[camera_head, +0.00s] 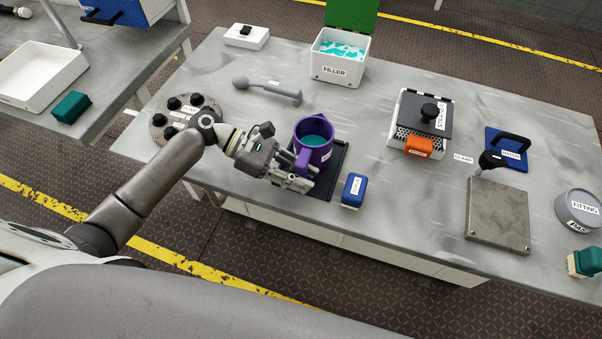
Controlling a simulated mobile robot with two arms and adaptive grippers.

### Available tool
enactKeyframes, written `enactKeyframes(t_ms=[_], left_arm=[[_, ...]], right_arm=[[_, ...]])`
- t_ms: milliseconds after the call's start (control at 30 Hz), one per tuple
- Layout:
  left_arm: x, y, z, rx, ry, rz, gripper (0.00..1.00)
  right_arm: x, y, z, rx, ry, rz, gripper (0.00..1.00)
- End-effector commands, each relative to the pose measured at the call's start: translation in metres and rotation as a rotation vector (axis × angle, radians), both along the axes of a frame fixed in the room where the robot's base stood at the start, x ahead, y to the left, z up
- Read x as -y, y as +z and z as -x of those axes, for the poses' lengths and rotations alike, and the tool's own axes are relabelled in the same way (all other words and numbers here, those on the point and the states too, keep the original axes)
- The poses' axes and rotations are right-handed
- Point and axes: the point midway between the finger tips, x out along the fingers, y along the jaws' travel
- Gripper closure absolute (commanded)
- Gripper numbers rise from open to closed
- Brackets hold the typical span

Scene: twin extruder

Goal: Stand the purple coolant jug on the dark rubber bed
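The purple coolant jug (316,144) is upright near the front edge of the grey bench, with teal liquid showing inside. It is over the dark rubber bed (338,172), a dark rectangular mat whose right and front parts show around it. I cannot tell whether its base touches the bed. My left gripper (303,170) comes in from the left and has its fingers closed at the jug's handle, which faces me. The fingers partly hide the handle and the bed's left side. My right gripper is not in view.
A blue block (353,190) lies just right of the bed. A round knobbed plate (180,122) is left. A lidded strainer box (422,122) and clamp plate (498,217) are right.

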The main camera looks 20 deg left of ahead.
Motion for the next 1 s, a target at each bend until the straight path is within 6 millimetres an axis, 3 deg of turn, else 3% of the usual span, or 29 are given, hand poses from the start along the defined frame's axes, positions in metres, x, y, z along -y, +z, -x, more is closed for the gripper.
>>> enactKeyframes(t_ms=[33, 133, 500, 667, 1000], left_arm=[[0.0, 0.0, 0.0, 0.0, 0.0, 0.0, 0.72], [0.0, 0.0, 0.0, -0.001, 0.0, 0.0, 0.59], [-0.001, 0.003, 0.0, -0.001, 0.001, -0.001, 0.59], [-0.025, 0.011, -0.001, 0.0, 0.003, -0.004, 0.59], [-0.09, 0.038, -0.002, 0.0, 0.001, -0.003, 0.59]], right_arm=[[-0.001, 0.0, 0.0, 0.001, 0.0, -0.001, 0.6], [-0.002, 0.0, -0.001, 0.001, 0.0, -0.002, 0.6], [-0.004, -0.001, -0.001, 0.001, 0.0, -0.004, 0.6], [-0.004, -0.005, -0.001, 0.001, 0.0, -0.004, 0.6], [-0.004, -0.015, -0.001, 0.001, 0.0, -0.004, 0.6]])
